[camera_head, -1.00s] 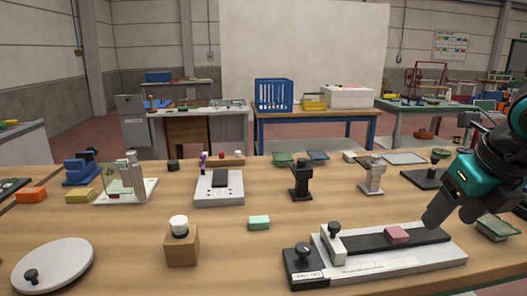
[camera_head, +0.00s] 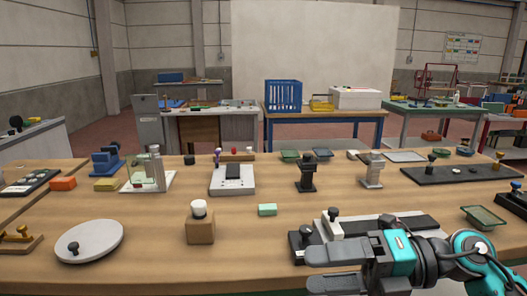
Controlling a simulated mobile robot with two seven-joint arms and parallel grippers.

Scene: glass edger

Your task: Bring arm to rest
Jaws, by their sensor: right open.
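My right gripper (camera_head: 309,267) is at the lower right of the head view, in front of the workbench (camera_head: 130,215). Its two grey fingers point left with a gap between them, and nothing shows in the gap. My teal and grey right arm (camera_head: 470,250) comes in from the lower right corner. The gripper covers much of a white fixture with a black strip (camera_head: 415,222) and dark knobs. The pink block is not visible now. My left gripper is not in view.
A green tray (camera_head: 484,217) is at right. The front middle is fairly clear.

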